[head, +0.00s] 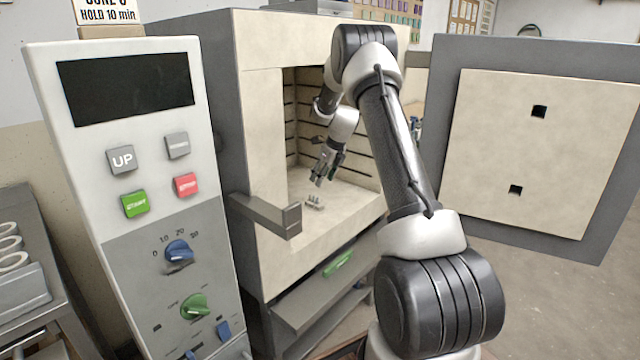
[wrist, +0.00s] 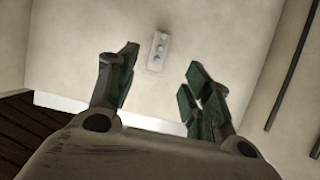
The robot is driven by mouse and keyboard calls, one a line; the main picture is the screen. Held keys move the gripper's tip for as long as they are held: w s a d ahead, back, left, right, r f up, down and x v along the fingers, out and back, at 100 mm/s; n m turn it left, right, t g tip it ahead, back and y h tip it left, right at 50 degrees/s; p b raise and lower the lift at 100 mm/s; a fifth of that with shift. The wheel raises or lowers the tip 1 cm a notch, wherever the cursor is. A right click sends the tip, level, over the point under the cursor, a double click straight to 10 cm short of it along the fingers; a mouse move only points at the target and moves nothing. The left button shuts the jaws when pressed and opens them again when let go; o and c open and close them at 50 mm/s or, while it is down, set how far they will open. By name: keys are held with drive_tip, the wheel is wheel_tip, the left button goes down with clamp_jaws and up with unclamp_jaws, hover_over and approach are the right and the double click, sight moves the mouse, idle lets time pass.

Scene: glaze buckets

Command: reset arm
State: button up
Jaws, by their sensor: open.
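My gripper (head: 322,172) is inside the open kiln chamber, above its floor, with the fingers pointing down. In the wrist view my gripper (wrist: 158,88) has its two fingers spread apart with nothing between them. A small light holder with several round spots (head: 314,202) lies on the kiln floor just below the fingertips. It also shows in the wrist view beyond the fingers (wrist: 158,50), apart from them. My arm reaches into the chamber from the right front.
The kiln (head: 262,150) has grooved inner walls close around my gripper. Its door (head: 545,140) stands open at the right. A control panel (head: 135,190) with buttons and knobs stands at the left front. A grey bracket (head: 268,214) juts out before the opening.

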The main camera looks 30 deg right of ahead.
idle(0.5)
drive_tip(key=s+a+f+n+g, duration=0.1)
drive_tip(key=s+a+n+g, duration=0.2)
drive_tip(key=s+n, duration=0.9)
drive_tip(key=s+a+r+n, duration=0.4)
drive_tip(key=s+r+n, duration=0.2)
drive_tip(key=s, duration=0.6)
drive_tip(key=s+a+r+n+t+h, duration=0.1)
drive_tip(key=s+a+r+n, duration=0.2)
drive_tip(key=s+r+n, duration=0.4)
drive_tip(key=s+a+r+n+t, duration=0.1)
drive_tip(key=s+a+r+n, duration=0.3)
drive_tip(key=s+r, duration=0.5)
drive_tip(key=s+n, duration=0.2)
drive_tip(key=s, duration=0.6)
drive_tip(key=shift+a+n+h, duration=0.3)
drive_tip(key=shift+n, duration=0.1)
drive_tip(key=shift+s+a+r+t, duration=0.1)
drive_tip(key=shift+a+r+t, duration=0.1)
drive_tip(key=shift+r+t, duration=0.3)
drive_tip(key=shift+c, duration=0.2)
